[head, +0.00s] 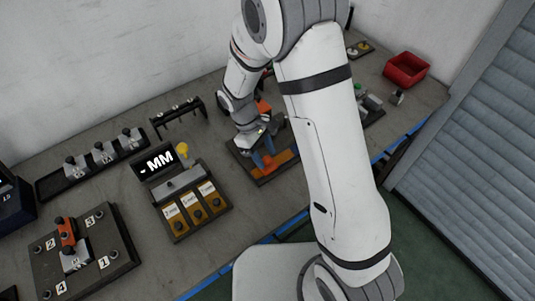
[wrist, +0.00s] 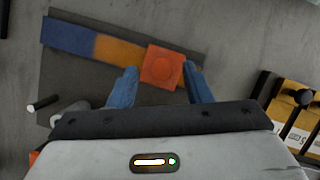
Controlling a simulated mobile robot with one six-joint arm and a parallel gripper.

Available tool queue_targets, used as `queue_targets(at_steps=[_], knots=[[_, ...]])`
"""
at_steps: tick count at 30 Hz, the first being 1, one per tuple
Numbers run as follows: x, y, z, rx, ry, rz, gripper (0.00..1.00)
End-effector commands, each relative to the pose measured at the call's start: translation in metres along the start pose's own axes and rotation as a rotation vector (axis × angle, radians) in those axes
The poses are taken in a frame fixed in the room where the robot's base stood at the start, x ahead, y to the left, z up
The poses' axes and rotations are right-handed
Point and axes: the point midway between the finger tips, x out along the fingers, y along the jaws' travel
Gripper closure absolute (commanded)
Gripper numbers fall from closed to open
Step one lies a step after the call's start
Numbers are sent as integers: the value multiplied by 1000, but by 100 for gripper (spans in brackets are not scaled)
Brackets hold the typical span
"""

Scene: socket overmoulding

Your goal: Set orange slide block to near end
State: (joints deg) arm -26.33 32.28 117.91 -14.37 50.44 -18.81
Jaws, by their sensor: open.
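The block is at the right end of this coloured strip in the wrist view. My gripper (wrist: 161,74) is open, with one blue finger on each side of the block. Small gaps seem to show, but I cannot tell whether either finger touches it. In the head view my gripper (head: 264,155) is low over the dark base plate (head: 240,160), and my arm hides part of it.
A panel with amber labelled slots (head: 186,209) and an "- MM" display (head: 157,162) stands left of the slide. A numbered plate (head: 104,245) lies at front left, a dark rack (head: 93,165) at back left. A red bin (head: 406,69) stands at far right.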

Motion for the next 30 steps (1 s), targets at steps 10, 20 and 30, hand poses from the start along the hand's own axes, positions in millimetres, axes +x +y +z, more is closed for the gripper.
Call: queue_targets(at_steps=[10, 20, 30], knots=[[-1, 0, 0, 0, 0, 0, 76], [-1, 0, 0, -1, 1, 1, 100], [0, 6, 2, -2, -1, 1, 100]])
